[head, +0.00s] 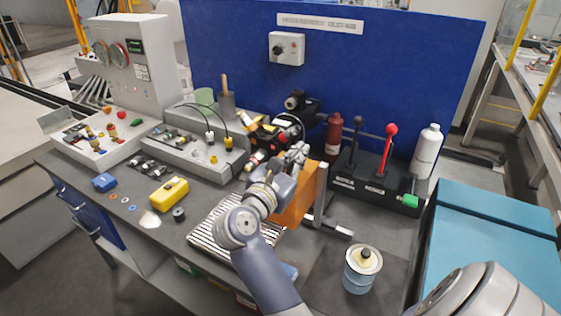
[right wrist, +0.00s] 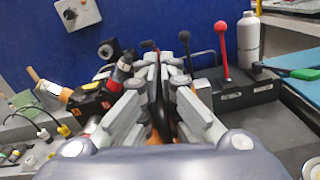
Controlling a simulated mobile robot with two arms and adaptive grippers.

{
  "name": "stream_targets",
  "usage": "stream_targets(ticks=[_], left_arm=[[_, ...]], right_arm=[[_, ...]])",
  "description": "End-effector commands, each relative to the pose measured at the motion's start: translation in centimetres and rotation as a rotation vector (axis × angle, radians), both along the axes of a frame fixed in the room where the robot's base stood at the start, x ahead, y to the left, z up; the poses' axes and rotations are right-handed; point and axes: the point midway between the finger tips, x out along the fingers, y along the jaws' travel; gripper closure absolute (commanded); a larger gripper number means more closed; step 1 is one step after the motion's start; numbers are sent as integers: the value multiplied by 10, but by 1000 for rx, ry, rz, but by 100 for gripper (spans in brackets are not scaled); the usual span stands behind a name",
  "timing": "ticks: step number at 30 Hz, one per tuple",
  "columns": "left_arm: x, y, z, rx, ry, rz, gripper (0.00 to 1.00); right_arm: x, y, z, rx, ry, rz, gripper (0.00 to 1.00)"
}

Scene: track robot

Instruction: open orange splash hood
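The orange splash hood (head: 294,210) stands at the middle of the bench, beside a pale upright post, partly hidden behind my right arm. My right gripper (head: 298,152) is at the hood's upper edge, near the machine's black and red parts. In the right wrist view its fingers (right wrist: 165,78) come close together, with a dark thing between them and small bits of orange below. Whether they hold the hood's edge cannot be told. My left gripper is not in view.
A black lever box (head: 376,180) with a red-knobbed lever and a white bottle (head: 427,150) stand to the right. A tin (head: 360,272) is at front right. A yellow box (head: 169,193) and slatted tray (head: 205,236) lie left. A blue panel (head: 350,85) closes the back.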

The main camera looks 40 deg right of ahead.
Motion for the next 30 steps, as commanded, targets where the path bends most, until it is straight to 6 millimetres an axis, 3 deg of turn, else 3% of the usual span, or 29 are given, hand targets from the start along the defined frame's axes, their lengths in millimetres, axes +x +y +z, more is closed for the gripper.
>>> stream_targets(ticks=[4, 7, 12, 15, 20, 23, 30], left_arm=[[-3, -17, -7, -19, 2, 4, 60], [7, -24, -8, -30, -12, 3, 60], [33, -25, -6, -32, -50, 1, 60], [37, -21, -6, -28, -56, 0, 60], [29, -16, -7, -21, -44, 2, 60], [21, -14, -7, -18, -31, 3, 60], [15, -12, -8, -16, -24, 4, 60]], right_arm=[[-19, -8, -3, 3, 0, 1, 100], [-27, -11, -2, 3, 0, 2, 100], [-31, -13, -1, 2, 2, 4, 100], [-32, -13, -1, 2, 2, 4, 100], [-31, -13, -1, 2, 2, 5, 100], [-31, -13, -1, 3, 1, 5, 80], [-31, -13, -1, 2, 1, 4, 78]])
